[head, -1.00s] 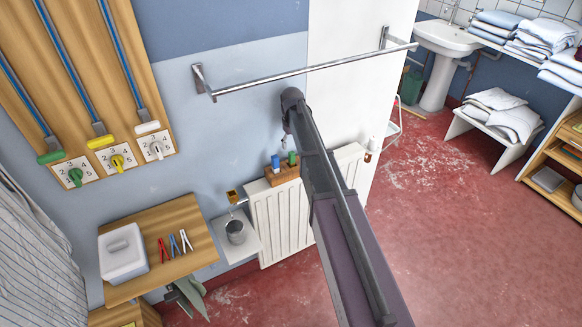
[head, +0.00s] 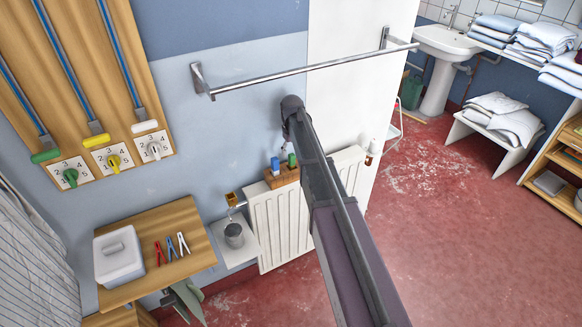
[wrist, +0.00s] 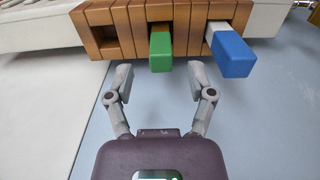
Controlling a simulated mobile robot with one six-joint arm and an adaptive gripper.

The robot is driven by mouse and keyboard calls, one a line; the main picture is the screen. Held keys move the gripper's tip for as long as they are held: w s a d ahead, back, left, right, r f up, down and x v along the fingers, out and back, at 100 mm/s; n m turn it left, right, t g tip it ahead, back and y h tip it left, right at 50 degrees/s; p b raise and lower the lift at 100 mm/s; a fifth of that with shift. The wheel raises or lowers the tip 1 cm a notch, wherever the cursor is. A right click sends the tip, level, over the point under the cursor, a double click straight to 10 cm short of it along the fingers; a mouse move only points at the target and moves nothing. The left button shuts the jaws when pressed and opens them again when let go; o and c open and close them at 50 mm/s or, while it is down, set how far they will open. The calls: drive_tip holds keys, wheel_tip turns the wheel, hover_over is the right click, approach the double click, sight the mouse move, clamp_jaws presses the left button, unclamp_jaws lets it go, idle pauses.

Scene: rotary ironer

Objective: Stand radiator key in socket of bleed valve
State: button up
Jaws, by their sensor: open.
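A wooden block (head: 270,182) on top of the radiator (head: 280,222) holds a green-handled piece (head: 291,160) and a blue-handled piece (head: 275,164). I cannot tell which is the radiator key. In the wrist view the block (wrist: 95,42) has an empty square hole at left, the green handle (wrist: 160,54) in the middle and the blue handle (wrist: 233,54) at right. My gripper (wrist: 159,74) is open and empty, its fingertips just short of the block, either side of the green handle's line. A brass-coloured fitting, apparently the bleed valve (head: 232,199), is at the radiator's left end; its socket is too small to make out.
A grey cup (head: 234,236) stands on a white shelf (head: 240,254) below the fitting. A metal rail (head: 300,72) crosses above the radiator. A wooden table (head: 190,222) with a white box (head: 119,257) and pegs is at left. Red floor (head: 450,220) is open at right.

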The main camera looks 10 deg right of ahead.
sight(292, 155)
drive_tip(key=shift+s+f+b, duration=0.1)
drive_tip(key=shift+f+b, duration=1.7)
drive_tip(key=shift+f, duration=0.25)
clamp_jaws()
